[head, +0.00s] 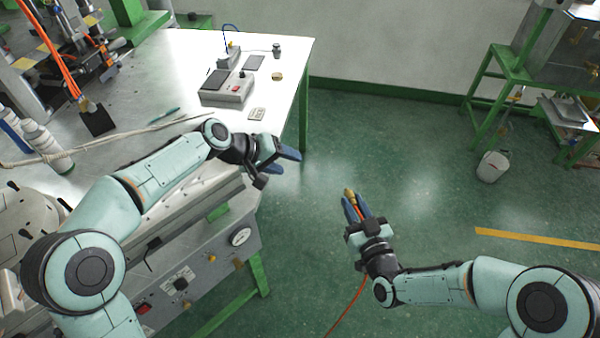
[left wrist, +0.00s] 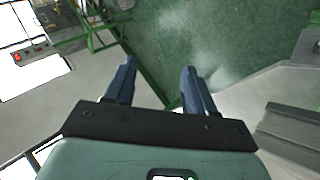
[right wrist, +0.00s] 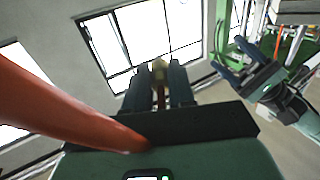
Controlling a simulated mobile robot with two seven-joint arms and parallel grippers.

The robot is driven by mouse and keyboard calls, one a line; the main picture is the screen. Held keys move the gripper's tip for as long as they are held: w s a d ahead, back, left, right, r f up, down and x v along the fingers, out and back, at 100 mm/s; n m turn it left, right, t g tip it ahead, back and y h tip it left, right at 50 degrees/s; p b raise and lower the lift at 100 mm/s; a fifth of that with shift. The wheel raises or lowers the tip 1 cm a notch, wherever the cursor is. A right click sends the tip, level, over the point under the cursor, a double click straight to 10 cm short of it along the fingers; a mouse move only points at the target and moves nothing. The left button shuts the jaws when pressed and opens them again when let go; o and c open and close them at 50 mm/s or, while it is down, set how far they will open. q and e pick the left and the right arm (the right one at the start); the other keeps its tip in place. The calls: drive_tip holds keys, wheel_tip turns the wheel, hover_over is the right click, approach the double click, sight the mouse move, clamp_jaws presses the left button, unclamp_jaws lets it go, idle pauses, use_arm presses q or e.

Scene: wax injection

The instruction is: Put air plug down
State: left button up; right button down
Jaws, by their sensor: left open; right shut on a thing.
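The air plug (head: 350,194) is a small brass fitting on an orange hose (head: 349,304). My right gripper (head: 356,208) is shut on the air plug and holds it out over the floor, pointing away from me. In the right wrist view the brass plug (right wrist: 160,72) shows between the two blue fingers, and the orange hose (right wrist: 60,105) crosses close to the camera. My left gripper (head: 293,162) is open and empty near the right edge of the white table. In the left wrist view its fingers (left wrist: 157,80) stand apart with nothing between them.
The white table (head: 215,55) at the left carries a grey control box (head: 228,90). A machine panel with a gauge (head: 240,236) stands below my left arm. A white canister (head: 493,166) stands on the green floor at the right. The floor between is clear.

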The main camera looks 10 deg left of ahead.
use_arm(q)
drive_tip(key=s+d+r+g+h, duration=0.2)
drive_tip(key=s+d+r+h, duration=0.1)
drive_tip(key=s+d, duration=0.25)
drive_tip(key=f+x, duration=0.1)
drive_tip(key=x, duration=1)
drive_tip(key=shift+s+m, duration=0.15)
drive_tip(key=shift+m, duration=0.15)
drive_tip(key=shift+a+f, duration=0.1)
clamp_jaws()
use_arm(e)
drive_tip(key=c, duration=0.9)
unclamp_jaws()
